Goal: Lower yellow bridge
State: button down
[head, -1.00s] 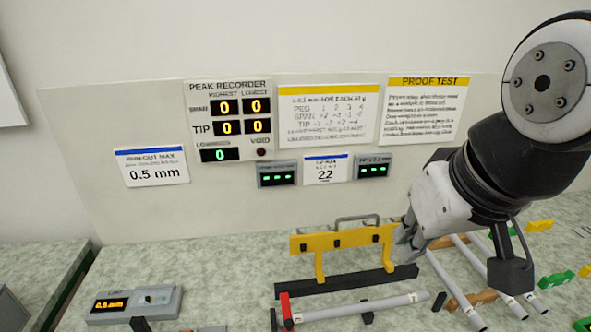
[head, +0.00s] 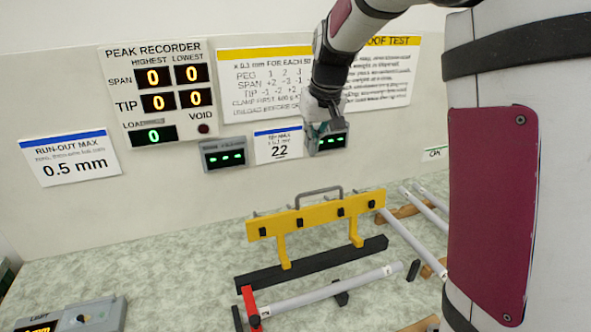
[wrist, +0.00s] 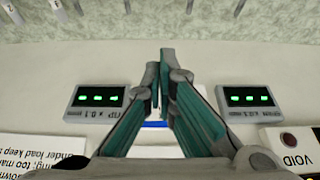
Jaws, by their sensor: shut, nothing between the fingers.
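The yellow bridge (head: 318,217) stands upright in the head view, its two legs on a long black base bar (head: 312,262). It has a grey handle (head: 318,197) on top and several black pegs along its face. My gripper (head: 327,142) is up by the wall panel, above and behind the bridge and apart from it. It partly covers the right green display. In the wrist view my gripper (wrist: 160,75) has its teal fingers closed together with nothing between them. The bridge itself is not recognisable in the wrist view.
A grey rod (head: 330,291) lies in front of the bridge, with a red clamp (head: 251,307) at its left end. More rods (head: 412,243) rest on wooden supports at the right. A control box (head: 75,318) sits at the lower left. The peak recorder (head: 157,90) reads zeros.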

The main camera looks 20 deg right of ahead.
notch_tip(320, 180, down, 9)
jog(key=shift+s+f+p, duration=0.2)
jog(key=shift+s+p, duration=0.1)
jog(key=shift+p, duration=0.05)
dwell(0.4)
jog(key=shift+b, duration=0.3)
jog(key=shift+s+r+t+b, duration=0.2)
jog(key=shift+s+t+b, duration=0.1)
jog(key=shift+s+b, duration=0.2)
